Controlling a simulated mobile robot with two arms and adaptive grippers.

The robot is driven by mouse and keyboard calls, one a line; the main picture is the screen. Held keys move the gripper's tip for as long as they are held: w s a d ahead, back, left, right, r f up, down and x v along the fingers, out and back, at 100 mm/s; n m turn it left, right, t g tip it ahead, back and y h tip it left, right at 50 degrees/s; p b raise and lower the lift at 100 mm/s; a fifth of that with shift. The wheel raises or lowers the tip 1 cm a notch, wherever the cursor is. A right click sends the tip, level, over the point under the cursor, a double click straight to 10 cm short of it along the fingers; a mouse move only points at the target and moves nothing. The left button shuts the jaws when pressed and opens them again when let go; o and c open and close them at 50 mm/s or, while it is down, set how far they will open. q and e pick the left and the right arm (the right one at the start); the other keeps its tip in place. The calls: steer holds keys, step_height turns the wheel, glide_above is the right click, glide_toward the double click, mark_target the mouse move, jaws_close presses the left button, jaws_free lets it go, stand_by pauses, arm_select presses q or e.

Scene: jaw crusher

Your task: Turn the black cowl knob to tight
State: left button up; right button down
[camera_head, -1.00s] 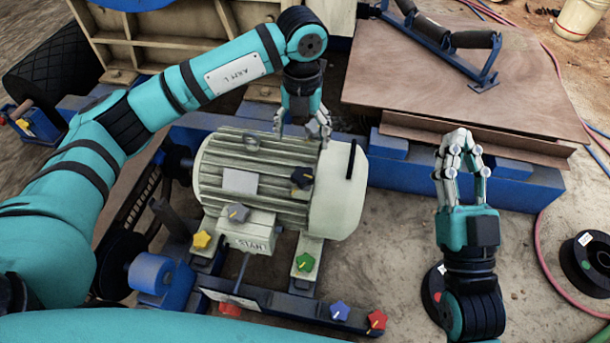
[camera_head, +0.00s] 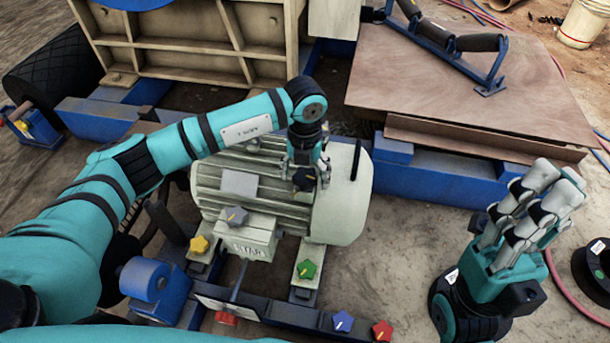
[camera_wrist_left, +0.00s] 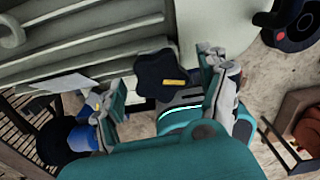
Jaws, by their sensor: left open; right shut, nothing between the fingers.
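The black cowl knob (camera_head: 304,179) is star-shaped with a yellow mark and sits on the motor's cowl end. In the left wrist view the knob (camera_wrist_left: 163,77) lies between the open fingers, its yellow mark pointing right. My left gripper (camera_head: 307,182) is open and comes down from above, its fingers on either side of the knob. In the left wrist view my left gripper (camera_wrist_left: 160,85) shows a gap on both sides of the knob, with no clear contact. My right gripper (camera_head: 548,190) is shut and empty, over the ground at the right.
Yellow (camera_head: 199,244), green (camera_head: 306,269), blue (camera_head: 343,321) and red (camera_head: 382,330) knobs stand nearby. A blue beam (camera_head: 440,187) lies behind the motor, and a brown board (camera_head: 470,95) with rollers beyond.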

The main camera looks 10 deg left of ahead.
arm_select(q)
steer(key=c, duration=1.2)
steer(key=shift+m, duration=0.4)
steer(key=m, duration=0.3)
steer(key=shift+m+p, duration=0.35)
steer(key=shift+m, duration=0.05)
steer(key=m, duration=0.5)
steer(key=shift+m, duration=0.3)
steer(key=m, duration=0.5)
steer(key=shift+b, duration=0.35)
steer(key=m, duration=0.5)
steer(key=shift+m+b, duration=0.35)
steer(key=shift+m, duration=0.05)
